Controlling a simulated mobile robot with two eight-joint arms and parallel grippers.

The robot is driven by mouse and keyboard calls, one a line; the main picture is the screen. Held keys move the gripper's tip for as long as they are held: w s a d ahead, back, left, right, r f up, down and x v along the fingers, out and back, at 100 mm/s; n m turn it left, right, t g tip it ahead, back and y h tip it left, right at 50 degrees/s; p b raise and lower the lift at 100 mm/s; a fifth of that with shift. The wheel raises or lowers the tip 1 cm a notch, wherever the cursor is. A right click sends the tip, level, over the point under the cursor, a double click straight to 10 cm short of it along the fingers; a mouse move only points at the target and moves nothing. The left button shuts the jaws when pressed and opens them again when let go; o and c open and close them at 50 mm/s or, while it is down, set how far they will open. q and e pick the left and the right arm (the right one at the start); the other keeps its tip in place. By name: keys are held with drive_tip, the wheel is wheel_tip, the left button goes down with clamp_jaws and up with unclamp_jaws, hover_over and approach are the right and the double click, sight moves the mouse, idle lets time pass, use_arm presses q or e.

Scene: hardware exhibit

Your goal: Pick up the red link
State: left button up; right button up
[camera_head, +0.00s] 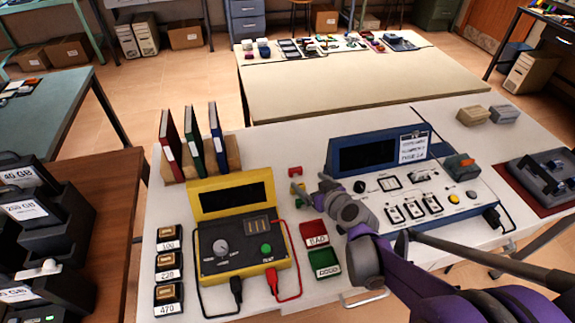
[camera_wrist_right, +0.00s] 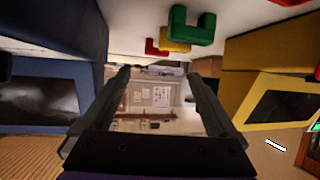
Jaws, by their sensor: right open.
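The red link (camera_head: 295,171) is a small red piece on the white table, between the yellow box and the blue panel. In the right wrist view the red link (camera_wrist_right: 155,47) shows at the top, partly hidden behind a yellow link (camera_wrist_right: 176,46) and a green link (camera_wrist_right: 190,28). My right gripper (camera_head: 322,191) is just to the right of the links and nearer than the red one. In its wrist view the two fingers (camera_wrist_right: 158,80) are apart, with nothing between them. My left gripper is not in view.
A yellow test box (camera_head: 240,245) stands left and a blue panel (camera_head: 350,155) right of the links. Three binders (camera_head: 193,140) stand at the back left. A red tray (camera_head: 314,233) and a green tray (camera_head: 324,264) lie in front.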

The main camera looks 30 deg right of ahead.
sight(296, 169)
drive_tip(key=x, duration=0.4)
drive_tip(key=shift+w+f+b, duration=0.1)
drive_tip(key=shift+b, duration=0.25)
drive_tip(key=x, duration=0.5)
drive_tip(key=shift+w+d+b, duration=0.25)
drive_tip(key=shift+d+b, duration=0.05)
drive_tip(key=shift+d, duration=0.05)
drive_tip(key=c, duration=1.4)
